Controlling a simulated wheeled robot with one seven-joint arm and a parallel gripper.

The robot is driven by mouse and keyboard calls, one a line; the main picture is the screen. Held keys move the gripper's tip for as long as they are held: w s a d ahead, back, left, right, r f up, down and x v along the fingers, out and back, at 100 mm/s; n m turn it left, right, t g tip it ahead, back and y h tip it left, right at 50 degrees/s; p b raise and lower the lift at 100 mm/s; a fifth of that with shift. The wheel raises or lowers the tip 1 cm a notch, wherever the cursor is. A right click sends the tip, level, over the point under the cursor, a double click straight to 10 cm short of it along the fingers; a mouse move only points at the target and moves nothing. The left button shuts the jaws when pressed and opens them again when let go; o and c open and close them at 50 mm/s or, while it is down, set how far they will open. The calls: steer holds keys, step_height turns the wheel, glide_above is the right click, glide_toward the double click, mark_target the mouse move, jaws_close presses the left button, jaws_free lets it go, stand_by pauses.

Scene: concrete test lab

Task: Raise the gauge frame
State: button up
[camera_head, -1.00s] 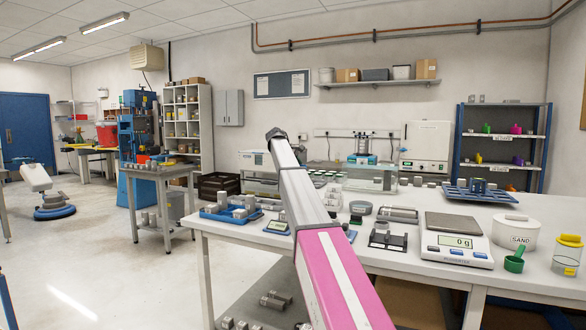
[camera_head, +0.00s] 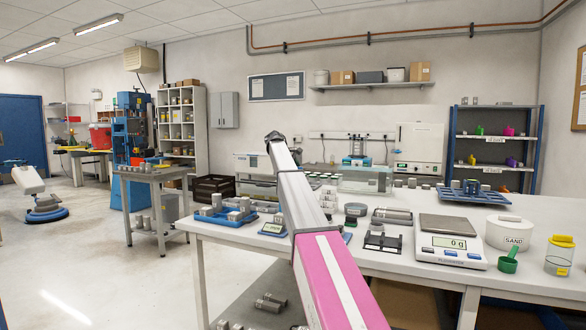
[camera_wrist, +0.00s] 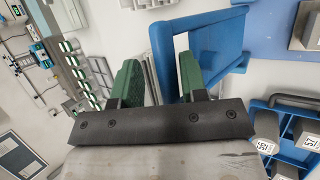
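In the wrist view, a blue frame (camera_wrist: 163,38) with an upright bar and an opening stands just beyond my gripper (camera_wrist: 158,72); I take it to be the gauge frame. My gripper's two green-padded fingers are apart, and one blue bar shows between them. I cannot tell whether the pads touch the bar. In the head view, my grey and pink arm reaches over the bench. It hides my gripper there, and I cannot make out the frame in that view.
A blue tray (camera_wrist: 258,108) with labelled grey blocks lies right of the fingers in the wrist view. The white bench (camera_head: 415,278) also carries a scale (camera_head: 449,242), a sand tub (camera_head: 510,233), a green scoop (camera_head: 508,262) and a black fixture (camera_head: 383,243).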

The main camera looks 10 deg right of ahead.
steer(key=shift+w+r, duration=0.1)
steer(key=shift+r, duration=0.15)
steer(key=v, duration=1)
steer(key=shift+a, duration=0.25)
steer(key=shift+s+r, duration=0.1)
steer(key=shift+s, duration=0.15)
